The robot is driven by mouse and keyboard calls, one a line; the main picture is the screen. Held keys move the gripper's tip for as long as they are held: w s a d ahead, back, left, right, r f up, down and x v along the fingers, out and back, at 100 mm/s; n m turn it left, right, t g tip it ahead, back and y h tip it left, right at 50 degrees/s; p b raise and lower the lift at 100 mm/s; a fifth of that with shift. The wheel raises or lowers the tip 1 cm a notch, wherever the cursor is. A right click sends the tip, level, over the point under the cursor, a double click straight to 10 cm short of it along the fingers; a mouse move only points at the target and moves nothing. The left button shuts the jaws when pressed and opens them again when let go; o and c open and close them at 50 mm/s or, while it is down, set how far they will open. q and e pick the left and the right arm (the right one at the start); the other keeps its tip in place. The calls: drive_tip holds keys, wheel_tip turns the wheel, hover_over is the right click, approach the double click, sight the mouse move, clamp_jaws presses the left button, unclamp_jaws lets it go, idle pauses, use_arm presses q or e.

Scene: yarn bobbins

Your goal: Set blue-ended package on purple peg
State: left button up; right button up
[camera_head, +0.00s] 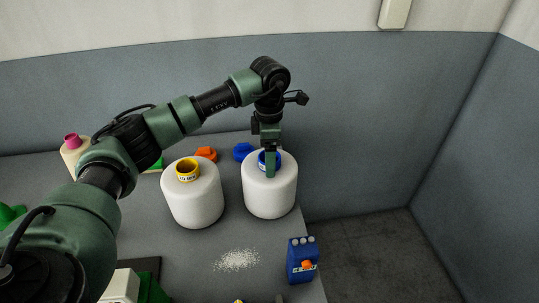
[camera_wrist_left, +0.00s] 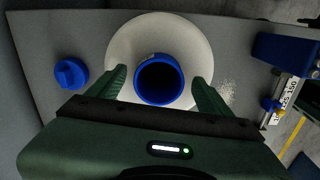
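The blue-ended package (camera_head: 270,195) is a fat white bobbin with a blue tube end, upright at the right of the grey table. In the left wrist view its blue tube (camera_wrist_left: 160,80) opens toward the camera, centred on the white body. My left gripper (camera_head: 270,170) points down at its top. Its two fingers stand apart on either side of the blue tube, with gaps in the left wrist view. Whether the fingertips touch the white top I cannot tell. I see no clearly purple peg. My right gripper is not in view.
A yellow-ended white bobbin (camera_head: 193,200) stands close on the left. Behind are an orange knob (camera_head: 206,153) and a blue knob (camera_head: 243,152). A cream cone with a magenta top (camera_head: 73,152) is far left. White granules (camera_head: 236,260) and a blue device (camera_head: 302,262) lie nearer.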

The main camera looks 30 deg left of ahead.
use_arm(q)
wheel_tip(320, 180, up, 8)
drive_tip(key=b, duration=0.2)
drive_tip(key=shift+f, duration=0.15)
drive_tip(key=shift+f, duration=0.1)
idle(0.5)
